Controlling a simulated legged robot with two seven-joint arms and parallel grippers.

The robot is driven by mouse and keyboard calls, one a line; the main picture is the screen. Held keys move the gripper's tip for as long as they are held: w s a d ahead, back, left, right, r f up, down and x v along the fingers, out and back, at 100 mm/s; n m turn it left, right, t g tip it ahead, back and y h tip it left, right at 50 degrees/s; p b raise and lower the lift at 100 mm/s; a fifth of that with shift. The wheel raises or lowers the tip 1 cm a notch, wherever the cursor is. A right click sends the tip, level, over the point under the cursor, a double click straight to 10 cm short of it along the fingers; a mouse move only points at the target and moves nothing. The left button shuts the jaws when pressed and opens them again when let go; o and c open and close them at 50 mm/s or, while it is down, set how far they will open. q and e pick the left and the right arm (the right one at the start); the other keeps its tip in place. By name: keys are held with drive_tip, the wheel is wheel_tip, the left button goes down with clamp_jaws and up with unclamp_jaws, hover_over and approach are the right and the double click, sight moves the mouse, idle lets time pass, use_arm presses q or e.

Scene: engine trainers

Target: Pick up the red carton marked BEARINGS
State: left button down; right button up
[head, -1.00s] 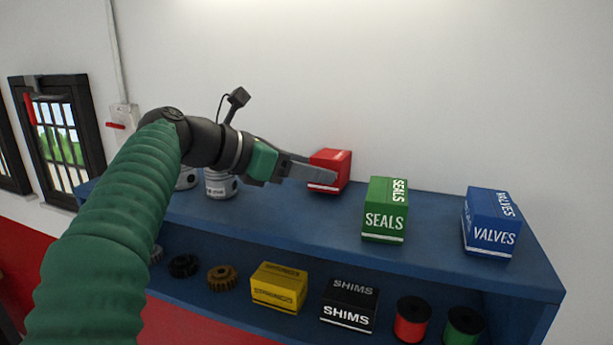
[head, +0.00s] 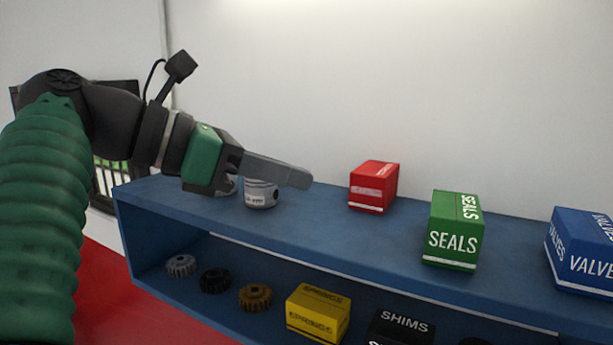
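The red carton (head: 373,187) stands upright on the top of the blue shelf unit (head: 330,228), toward the back. Its front lettering is too small to read. My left gripper (head: 300,178) is to the left of the carton, with a clear gap between its fingertips and the carton. The fingers are seen from the side and overlap, so their opening does not show. Nothing is visible in them. My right gripper is not in view.
A green SEALS carton (head: 453,232) and a blue VALVES carton (head: 583,251) stand to the right on the top. Several gears, a yellow carton (head: 318,313) and a black SHIMS carton (head: 402,327) sit on the lower shelf.

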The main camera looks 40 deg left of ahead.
use_arm(q)
drive_tip(key=shift+d, duration=0.2)
drive_tip(key=shift+w+d, duration=0.15)
drive_tip(key=shift+w, duration=0.05)
drive_tip(key=c, duration=2.1)
unclamp_jaws()
drive_tip(key=shift+w, duration=0.4)
drive_tip(key=o, duration=0.5)
drive_tip(key=shift+w+a+f, duration=0.25)
drive_tip(key=shift+w+a, duration=0.2)
drive_tip(key=shift+a, duration=0.05)
drive_tip(key=shift+o, duration=1.1)
drive_tip(key=shift+a, duration=0.25)
drive_tip(key=o, duration=0.5)
drive_tip(key=shift+s+a, duration=0.3)
drive_tip(key=shift+s, duration=0.2)
drive_tip(key=shift+c, duration=0.2)
drive_tip(key=o, duration=0.5)
drive_tip(key=shift+s+d+r, duration=0.1)
drive_tip(key=shift+s+d, duration=0.05)
drive_tip(key=shift+d, duration=0.15)
drive_tip(key=shift+w+d, duration=0.2)
drive_tip(key=shift+d, duration=0.2)
drive_tip(key=shift+w, duration=0.2)
